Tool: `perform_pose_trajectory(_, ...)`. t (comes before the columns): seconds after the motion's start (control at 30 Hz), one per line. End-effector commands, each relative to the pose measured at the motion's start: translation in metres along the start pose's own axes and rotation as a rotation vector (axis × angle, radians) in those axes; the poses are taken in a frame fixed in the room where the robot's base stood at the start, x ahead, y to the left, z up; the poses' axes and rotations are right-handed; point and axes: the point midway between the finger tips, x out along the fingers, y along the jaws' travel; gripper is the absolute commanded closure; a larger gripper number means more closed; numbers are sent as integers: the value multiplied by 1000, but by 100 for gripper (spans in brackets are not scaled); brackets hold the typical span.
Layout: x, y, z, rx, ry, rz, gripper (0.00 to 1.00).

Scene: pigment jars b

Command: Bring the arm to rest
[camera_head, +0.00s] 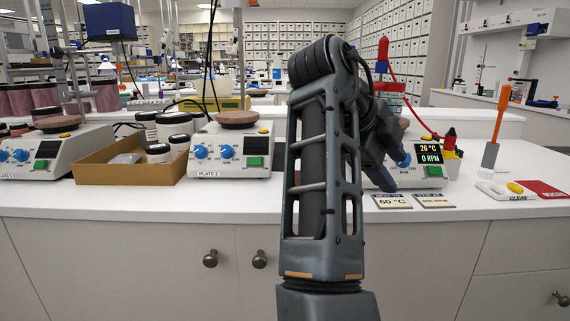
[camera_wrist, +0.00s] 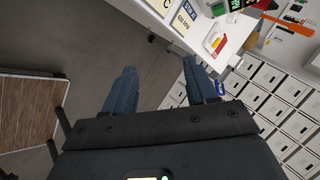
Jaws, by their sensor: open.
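My arm stands up in the middle of the head view, folds at the elbow and reaches forward over the counter (camera_head: 255,200). My gripper in the wrist view (camera_wrist: 158,78) has its two blue-grey fingers apart, with nothing between them but floor and cabinet front. In the head view its end is partly hidden behind my forearm, in front of the right hotplate (camera_head: 432,170), whose display reads 26 °C and 0 RPM. The gripper appears clear of the counter in the wrist view.
Cards reading 60 °C (camera_head: 391,202) and 600 RPM (camera_head: 433,201) lie at the counter's front edge. A plate 2 hotplate (camera_head: 230,150), a cardboard tray (camera_head: 115,172) and another hotplate (camera_head: 50,153) stand left. An orange-handled tool (camera_head: 497,125) stands upright right. Floor (camera_wrist: 70,30) is open below.

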Motion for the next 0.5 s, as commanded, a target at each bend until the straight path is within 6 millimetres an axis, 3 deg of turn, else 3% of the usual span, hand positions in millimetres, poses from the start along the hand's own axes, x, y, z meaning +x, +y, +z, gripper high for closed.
perform_pose_trajectory(0.27, 48, 12, -3, -165, 8, -105, 43)
perform_pose_trajectory(0.5, 113, 38, -13, -437, 15, -255, 43)
